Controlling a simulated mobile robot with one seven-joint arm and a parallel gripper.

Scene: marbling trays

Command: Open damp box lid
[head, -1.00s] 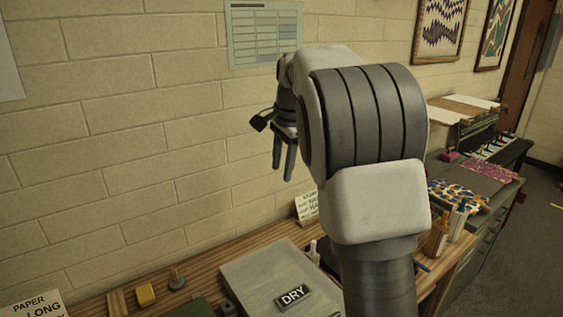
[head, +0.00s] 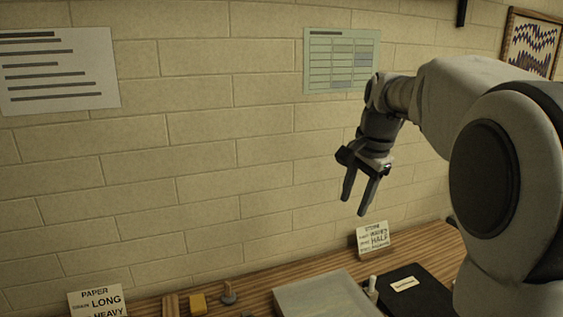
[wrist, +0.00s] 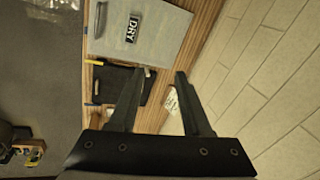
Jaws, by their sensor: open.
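A flat grey box or lid (head: 325,293) lies on the wooden bench in the head view, cut by the bottom edge. In the wrist view the grey top (wrist: 165,30) carries a black label reading DRY (wrist: 132,28). A black flat box (head: 420,293) with a small white label, too small to read, lies to its right; it also shows in the wrist view (wrist: 115,84). I cannot tell which is the damp box. My gripper (head: 354,206) is open and empty, pointing down above the bench before the wall. Its fingers (wrist: 160,74) are apart from both.
A sign (head: 372,238) stands behind. The brick wall (head: 220,180) bounds the back.

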